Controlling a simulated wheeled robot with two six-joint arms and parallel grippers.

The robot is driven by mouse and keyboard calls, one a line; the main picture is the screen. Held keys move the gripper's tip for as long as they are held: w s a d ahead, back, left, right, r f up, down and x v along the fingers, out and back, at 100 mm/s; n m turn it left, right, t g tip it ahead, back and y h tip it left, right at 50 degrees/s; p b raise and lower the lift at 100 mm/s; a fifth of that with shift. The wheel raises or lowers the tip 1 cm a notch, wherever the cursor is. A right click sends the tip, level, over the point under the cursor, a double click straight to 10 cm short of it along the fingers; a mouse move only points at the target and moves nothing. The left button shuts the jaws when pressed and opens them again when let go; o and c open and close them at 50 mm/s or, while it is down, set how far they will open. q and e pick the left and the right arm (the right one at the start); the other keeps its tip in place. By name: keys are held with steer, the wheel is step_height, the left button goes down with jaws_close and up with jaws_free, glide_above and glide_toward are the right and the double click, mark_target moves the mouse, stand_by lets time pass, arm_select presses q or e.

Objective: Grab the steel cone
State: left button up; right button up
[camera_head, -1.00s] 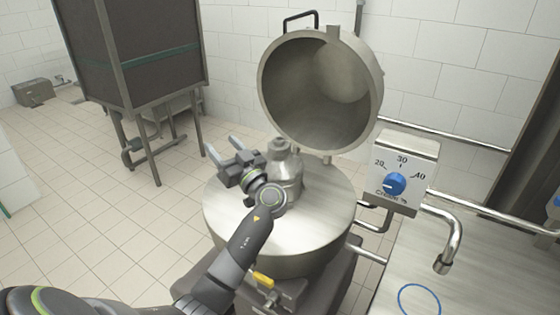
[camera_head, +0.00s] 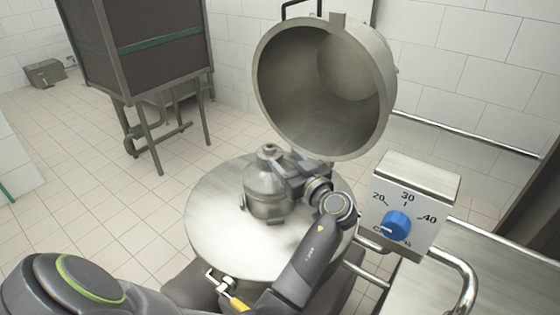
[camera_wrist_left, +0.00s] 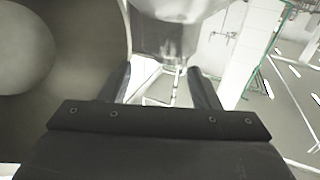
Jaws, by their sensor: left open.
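The steel cone (camera_head: 265,186) stands upright on the round steel top (camera_head: 213,225) of the machine, with a narrow knob at its peak. My left gripper (camera_head: 287,174) is just to its right, its open fingers pointing at the cone's upper side. In the left wrist view the cone (camera_wrist_left: 178,32) shows at the top, ahead of the two spread fingers (camera_wrist_left: 161,76). Part of the cone's right side is hidden by the gripper. I cannot tell whether a finger touches it. My right gripper is out of view.
A raised round lid (camera_head: 268,72) stands open right behind the gripper. A dial box (camera_head: 408,215) with a blue knob (camera_head: 396,225) is to the right, beside a steel counter (camera_head: 500,265). A dark cabinet (camera_head: 140,45) stands back left; the tiled floor between is clear.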

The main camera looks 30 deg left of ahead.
mark_target(273, 151)
arm_select(q)
steer(key=shift+w+a+r, duration=0.1)
steer(key=shift+w, duration=0.1)
steer(key=shift+a+r+p, duration=0.1)
steer(key=shift+a+p, duration=0.25)
steer(key=shift+w+a+r+p, duration=0.15)
steer(key=shift+a+p, duration=0.25)
steer(key=shift+a, duration=0.2)
steer(key=shift+a+r+p, duration=0.1)
steer(key=shift+a+p, duration=0.25)
steer(key=shift+a, duration=0.25)
steer(key=p+x, duration=0.1)
steer(key=x, duration=0.2)
steer(key=shift+a+f+p, duration=0.1)
steer(key=shift+a+p, duration=0.05)
steer(key=shift+p, duration=0.25)
steer(key=shift+w+a+f, duration=0.1)
steer(key=shift+a+f, duration=0.05)
steer(key=shift+a, duration=0.25)
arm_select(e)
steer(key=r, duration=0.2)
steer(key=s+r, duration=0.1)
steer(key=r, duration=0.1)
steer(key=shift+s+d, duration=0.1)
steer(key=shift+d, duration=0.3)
arm_select(q)
steer(key=shift+d, duration=0.1)
steer(key=shift+c, duration=0.3)
